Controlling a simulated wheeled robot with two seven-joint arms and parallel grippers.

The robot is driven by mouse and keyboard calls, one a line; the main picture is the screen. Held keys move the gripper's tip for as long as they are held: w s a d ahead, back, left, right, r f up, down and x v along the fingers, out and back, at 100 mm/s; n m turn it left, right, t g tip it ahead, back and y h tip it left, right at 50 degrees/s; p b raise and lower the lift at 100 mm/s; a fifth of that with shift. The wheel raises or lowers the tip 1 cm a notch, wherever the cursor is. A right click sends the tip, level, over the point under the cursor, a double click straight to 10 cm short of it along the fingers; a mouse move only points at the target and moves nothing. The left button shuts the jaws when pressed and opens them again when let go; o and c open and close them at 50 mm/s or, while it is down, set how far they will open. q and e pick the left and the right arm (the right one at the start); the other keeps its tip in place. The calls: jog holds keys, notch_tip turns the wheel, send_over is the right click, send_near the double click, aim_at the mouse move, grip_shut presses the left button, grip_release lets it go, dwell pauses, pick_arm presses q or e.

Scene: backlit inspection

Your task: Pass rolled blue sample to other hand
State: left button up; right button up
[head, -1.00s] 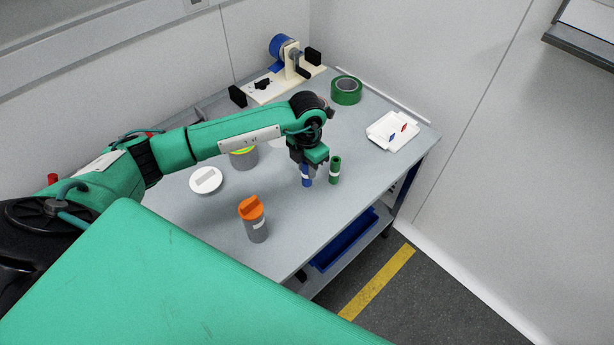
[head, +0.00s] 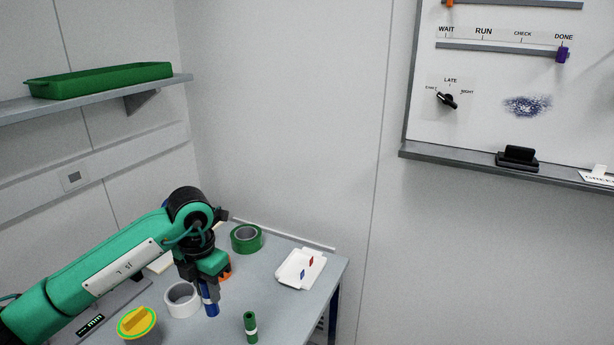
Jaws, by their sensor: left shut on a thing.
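The rolled blue sample (head: 211,306) is upright in my left gripper (head: 208,286), which is shut on its upper part. The lower part of the roll shows below the fingers, with a pale band at the grip. It appears to be above the table, beside a standing green roll (head: 250,323) with a white band, which is apart from it to the right. My right gripper is not in view.
A whiteboard (head: 470,115) hangs right; a shelf (head: 110,101) holds a green tray (head: 100,83).

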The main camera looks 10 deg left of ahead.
aim_at(215, 312)
pick_arm(q)
jog(key=m, duration=0.3)
jog(key=shift+s+d+f, duration=0.35)
jog(key=shift+s+f, duration=0.05)
jog(key=m, duration=0.3)
jog(key=s+d+f+m, duration=0.1)
jog(key=m, duration=0.2)
jog(key=s+f+m, duration=0.1)
jog(key=m, duration=0.2)
jog(key=shift+s+d+f, duration=0.15)
jog(key=shift+d+f, duration=0.05)
jog(key=shift+d, duration=0.2)
jog(key=s+d+f+m, duration=0.1)
jog(key=s+f+m, duration=0.1)
jog(key=m, duration=0.8)
jog(key=s+d+f+m, duration=0.2)
jog(key=s+m, duration=0.3)
jog(key=m, duration=0.4)
jog(key=shift+f+m, duration=0.4)
jog(key=shift+f, duration=0.15)
jog(key=shift+w+d, duration=0.1)
